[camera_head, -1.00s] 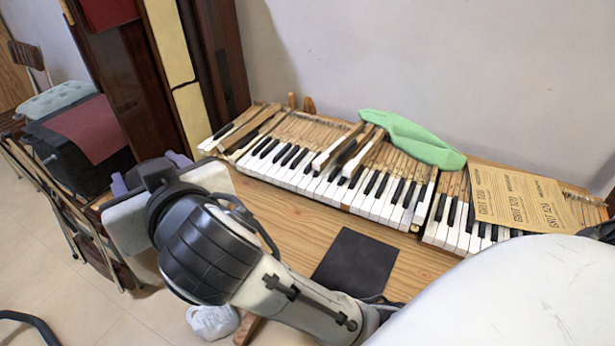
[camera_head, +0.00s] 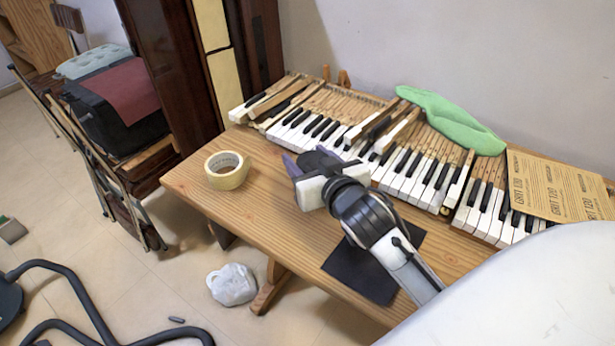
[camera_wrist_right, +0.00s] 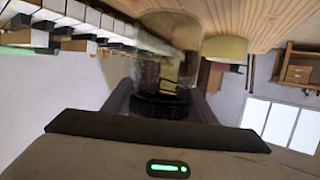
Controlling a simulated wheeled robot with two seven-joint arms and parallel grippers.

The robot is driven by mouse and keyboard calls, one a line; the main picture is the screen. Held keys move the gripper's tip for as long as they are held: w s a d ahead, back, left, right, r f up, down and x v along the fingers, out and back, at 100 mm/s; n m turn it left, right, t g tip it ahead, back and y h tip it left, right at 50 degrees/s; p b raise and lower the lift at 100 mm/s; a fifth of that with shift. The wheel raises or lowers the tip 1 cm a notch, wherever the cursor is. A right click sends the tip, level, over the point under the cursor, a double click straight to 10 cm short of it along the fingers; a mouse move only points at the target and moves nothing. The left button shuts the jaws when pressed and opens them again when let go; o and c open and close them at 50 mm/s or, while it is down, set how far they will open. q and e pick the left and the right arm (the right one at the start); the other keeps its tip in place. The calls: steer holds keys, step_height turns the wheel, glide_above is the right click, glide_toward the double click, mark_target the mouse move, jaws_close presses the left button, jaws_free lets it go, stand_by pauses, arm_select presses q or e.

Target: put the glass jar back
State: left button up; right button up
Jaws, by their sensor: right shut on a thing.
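My right gripper (camera_head: 303,162), with purple fingers, is over the wooden table, just in front of the piano keys. In the right wrist view its fingers are shut on the glass jar (camera_wrist_right: 168,62), a clear vessel with a dark part between the fingers. The jar is close to the wooden tabletop; I cannot tell whether it touches. In the head view I cannot make the jar out, as the gripper and wrist cover that spot. My left gripper is not in view.
A tape roll (camera_head: 227,170) lies left of the gripper on the table (camera_head: 200,197). Piano keys (camera_head: 405,172) line the back, with a green cloth (camera_head: 455,125) and sandpaper sheets (camera_head: 560,188) on top. A black sheet (camera_head: 352,275) lies near the front edge.

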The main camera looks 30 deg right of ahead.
steer(key=shift+f+b, duration=0.35)
steer(key=shift+f, duration=1.45)
steer(key=shift+f, duration=0.15)
steer(key=o, duration=1.4)
steer(key=shift+c, duration=0.2)
steer(key=v, duration=1.2)
